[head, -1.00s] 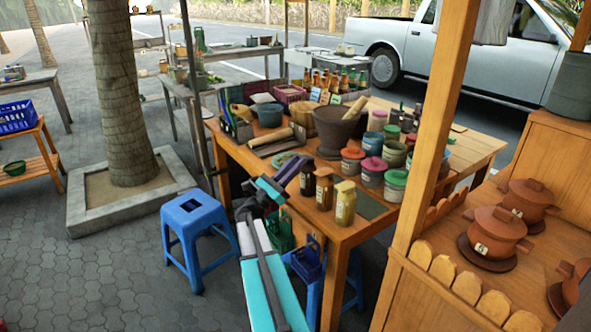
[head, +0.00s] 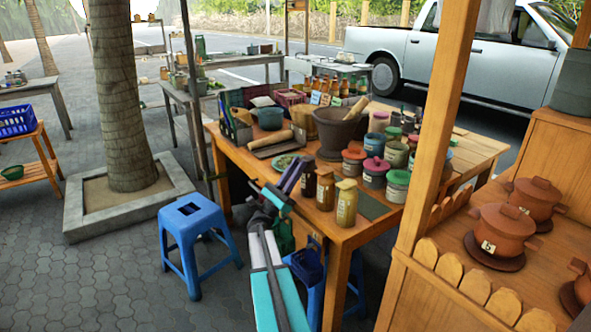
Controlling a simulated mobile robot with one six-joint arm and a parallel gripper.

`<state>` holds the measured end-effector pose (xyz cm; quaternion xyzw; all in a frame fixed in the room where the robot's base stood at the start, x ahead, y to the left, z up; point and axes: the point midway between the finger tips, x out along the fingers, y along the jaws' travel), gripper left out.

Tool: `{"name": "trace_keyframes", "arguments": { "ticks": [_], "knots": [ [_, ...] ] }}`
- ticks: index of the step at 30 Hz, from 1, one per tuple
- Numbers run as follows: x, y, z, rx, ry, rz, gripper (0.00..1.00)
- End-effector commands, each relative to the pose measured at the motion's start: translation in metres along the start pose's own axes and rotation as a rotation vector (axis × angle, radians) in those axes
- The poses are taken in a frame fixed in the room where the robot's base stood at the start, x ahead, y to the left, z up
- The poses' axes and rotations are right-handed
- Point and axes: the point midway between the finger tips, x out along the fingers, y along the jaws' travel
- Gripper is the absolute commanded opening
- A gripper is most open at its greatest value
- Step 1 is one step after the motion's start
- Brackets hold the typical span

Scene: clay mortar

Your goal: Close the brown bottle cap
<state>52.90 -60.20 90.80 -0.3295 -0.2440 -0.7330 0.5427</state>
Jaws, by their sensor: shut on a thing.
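A dark brown bottle (head: 309,181) stands upright near the left front edge of the wooden table (head: 341,234). Next to it are a brown jar with a tan lid (head: 325,190) and a yellow-brown jar with a pale lid (head: 346,204). My gripper (head: 301,166) is at the upper left side of the dark bottle, by its neck and cap. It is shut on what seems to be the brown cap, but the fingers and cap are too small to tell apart. Whether the cap sits on the neck cannot be told.
Colour-lidded jars (head: 375,172) and a big brown mortar (head: 338,130) stand behind the bottles. A plate (head: 287,163) lies left of the gripper. A blue stool (head: 190,235) stands left of my arm, and a wooden post (head: 440,130) rises at the right.

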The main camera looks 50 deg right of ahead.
Motion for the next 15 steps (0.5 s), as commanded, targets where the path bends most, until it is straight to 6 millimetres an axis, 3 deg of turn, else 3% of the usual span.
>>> {"name": "trace_keyframes", "arguments": {
  "ticks": [2,3,6,15],
  "knots": [
    [-0.0003,0.0001,-0.0006,0.000,0.001,0.000,0.00],
    [-0.0003,0.0001,-0.0006,0.000,0.001,0.000,0.22],
    [-0.0002,0.0000,-0.0005,0.000,0.001,0.000,0.38],
    [-0.0003,0.0000,-0.0002,0.000,0.001,0.000,0.38]
  ]
}}
